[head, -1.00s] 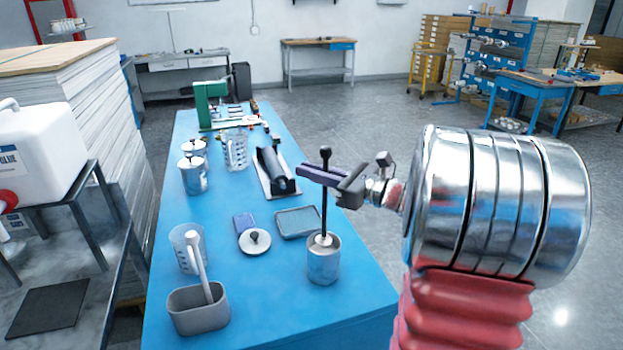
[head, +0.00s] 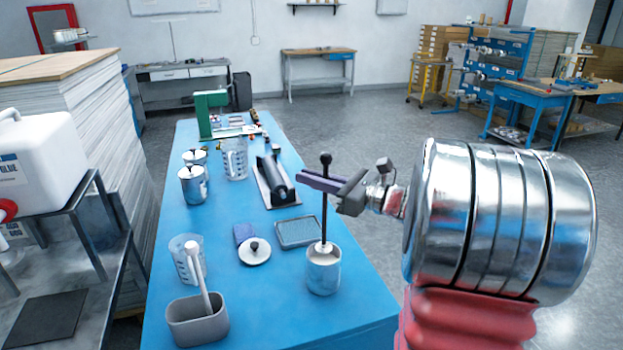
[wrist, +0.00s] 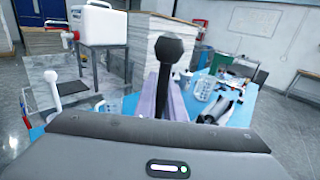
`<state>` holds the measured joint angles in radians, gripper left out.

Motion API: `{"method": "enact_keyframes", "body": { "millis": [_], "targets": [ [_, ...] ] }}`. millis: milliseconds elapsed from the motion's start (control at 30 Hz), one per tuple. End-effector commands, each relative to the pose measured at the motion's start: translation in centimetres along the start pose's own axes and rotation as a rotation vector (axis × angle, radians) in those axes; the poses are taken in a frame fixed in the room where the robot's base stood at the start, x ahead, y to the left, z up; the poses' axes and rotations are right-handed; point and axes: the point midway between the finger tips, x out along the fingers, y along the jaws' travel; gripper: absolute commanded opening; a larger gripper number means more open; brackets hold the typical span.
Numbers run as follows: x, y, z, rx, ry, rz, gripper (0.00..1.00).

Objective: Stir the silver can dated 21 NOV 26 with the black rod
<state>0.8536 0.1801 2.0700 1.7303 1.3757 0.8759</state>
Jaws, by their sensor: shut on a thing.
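My gripper (head: 325,183) is shut on the black rod (head: 325,215) just below its round knob. The rod stands close to upright, and its lower end is inside an open silver can (head: 322,273) with pale contents, near the front right of the blue table. No date can be read on the can. In the wrist view the rod's dark knob (wrist: 174,49) rises between the purple fingers. The can is hidden there. A lid with a black knob (head: 254,251) lies on the table left of the can. Two other silver cans (head: 194,185) stand further back on the left.
A grey bin (head: 197,320) holding a white-handled tool and a clear measuring jug (head: 186,258) stand at the front left. A grey tray (head: 298,232) lies just behind the can. A black roller (head: 273,178) and another jug (head: 234,158) stand further back.

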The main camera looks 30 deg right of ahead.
Motion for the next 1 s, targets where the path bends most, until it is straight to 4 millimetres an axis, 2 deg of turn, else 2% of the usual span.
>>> {"method": "enact_keyframes", "body": {
  "millis": [167,700,1000],
  "targets": [
    [0.0,0.0,0.3,-0.001,-0.001,0.0,0.0],
    [0.0,0.0,3.8,-0.002,-0.001,0.0,0.0],
    [0.0,0.0,4.0,0.0,-0.001,0.0,0.0]
  ]
}}
